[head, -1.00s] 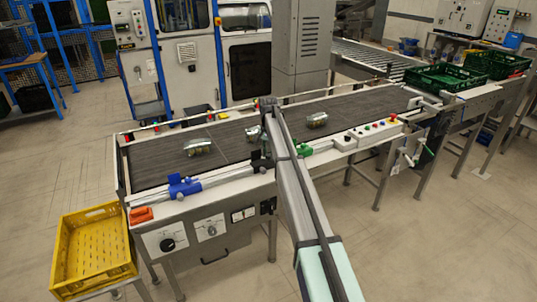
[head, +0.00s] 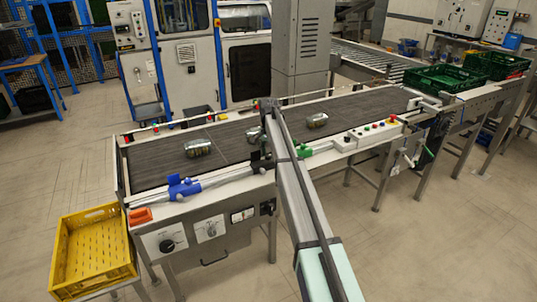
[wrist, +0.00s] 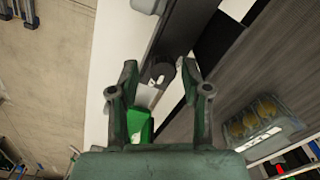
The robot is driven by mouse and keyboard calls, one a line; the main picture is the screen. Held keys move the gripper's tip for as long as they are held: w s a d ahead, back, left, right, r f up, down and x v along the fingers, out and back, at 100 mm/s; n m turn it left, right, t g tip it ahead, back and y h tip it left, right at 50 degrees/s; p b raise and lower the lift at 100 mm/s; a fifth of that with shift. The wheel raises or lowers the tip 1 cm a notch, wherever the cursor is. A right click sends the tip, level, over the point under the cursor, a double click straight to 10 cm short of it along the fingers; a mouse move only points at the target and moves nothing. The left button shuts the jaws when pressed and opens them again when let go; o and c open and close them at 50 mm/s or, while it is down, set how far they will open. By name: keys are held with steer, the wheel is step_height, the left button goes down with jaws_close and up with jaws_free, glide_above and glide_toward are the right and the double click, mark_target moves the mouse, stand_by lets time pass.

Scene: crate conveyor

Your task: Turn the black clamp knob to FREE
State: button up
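The black clamp knob (wrist: 162,72) shows in the wrist view as a dark, short round piece beside the dark rail. My gripper (wrist: 160,78) is open, with one finger on each side of the knob and visible gaps between. A green clamp part (wrist: 140,126) sits just below the knob in the wrist view. The green clamp (head: 303,150) is on the near conveyor rail in the head view, right of my arm. My arm hides the gripper and knob there. I cannot read any FREE marking or tell the knob's setting.
A clear pack with yellowish contents (wrist: 262,122) lies on the grey belt, right of my gripper. Packs also show on the conveyor (head: 160,170) in the head view. A blue clamp (head: 184,187) is further left on the rail. A yellow crate (head: 92,212) stands at front left.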

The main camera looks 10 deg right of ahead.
mark_target(269, 156)
steer(key=shift+w+a+r, duration=0.1)
steer(key=shift+w+r, duration=0.1)
steer(key=shift+r, duration=0.55)
step_height(269, 156, up, 7)
steer(key=shift+s+f, duration=0.15)
steer(key=shift+f, duration=0.05)
steer(key=shift+s, duration=0.1)
